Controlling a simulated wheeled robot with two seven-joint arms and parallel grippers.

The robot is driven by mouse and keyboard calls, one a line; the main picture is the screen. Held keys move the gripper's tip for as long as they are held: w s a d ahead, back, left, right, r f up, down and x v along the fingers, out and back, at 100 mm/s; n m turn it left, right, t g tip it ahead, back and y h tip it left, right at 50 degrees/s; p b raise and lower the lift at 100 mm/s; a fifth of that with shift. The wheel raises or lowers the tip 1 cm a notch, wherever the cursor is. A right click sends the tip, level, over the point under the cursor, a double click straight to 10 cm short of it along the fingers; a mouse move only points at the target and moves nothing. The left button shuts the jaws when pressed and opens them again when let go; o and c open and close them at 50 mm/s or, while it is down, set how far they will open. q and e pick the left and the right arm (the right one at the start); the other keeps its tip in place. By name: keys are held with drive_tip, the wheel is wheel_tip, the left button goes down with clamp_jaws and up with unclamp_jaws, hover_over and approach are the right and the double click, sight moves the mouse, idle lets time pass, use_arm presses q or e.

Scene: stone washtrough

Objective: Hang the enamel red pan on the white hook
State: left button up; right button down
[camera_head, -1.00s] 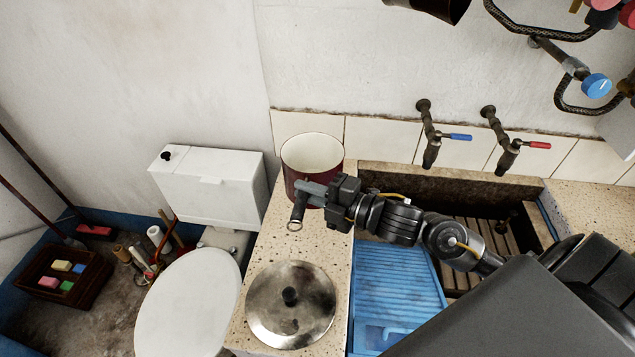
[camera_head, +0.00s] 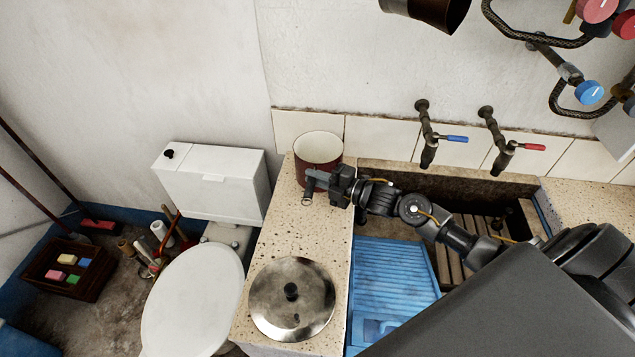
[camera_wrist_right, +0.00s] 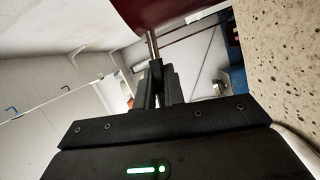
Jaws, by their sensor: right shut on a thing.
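The enamel pan (camera_head: 318,148) is dark red outside and cream inside. It is upright, open side up, over the back left of the speckled stone counter in the head view. I cannot tell whether its base touches the stone. My right gripper (camera_head: 316,179) is shut on the pan's handle, on the pan's near side. A small ring at the handle's end (camera_head: 307,200) sticks out past the fingers. The wrist view shows the red pan side (camera_wrist_right: 190,22) and the metal handle (camera_wrist_right: 152,46) between the fingers. I cannot make out the white hook clearly. My left gripper is out of view.
The counter (camera_head: 272,245) bears a round metal lid (camera_head: 291,300). The blue ribbed board (camera_head: 395,275) and trough lie right, below two taps. The toilet cistern (camera_head: 210,182) stands left. The wrist view shows a red hook (camera_wrist_right: 66,88) and a blue hook (camera_wrist_right: 12,109) on a thin rail.

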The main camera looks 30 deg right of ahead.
drive_tip(key=f, duration=0.1)
drive_tip(key=f+p, duration=0.1)
drive_tip(key=f, duration=0.1)
drive_tip(key=shift+w+d+p, duration=0.2)
drive_tip(key=shift+w+p, duration=0.1)
drive_tip(key=shift+p, duration=0.05)
drive_tip(key=shift+f, duration=0.15)
drive_tip(key=c, duration=1.9)
unclamp_jaws()
drive_tip(key=shift+f, duration=0.15)
drive_tip(key=o, duration=0.4)
drive_tip(key=shift+s, duration=0.1)
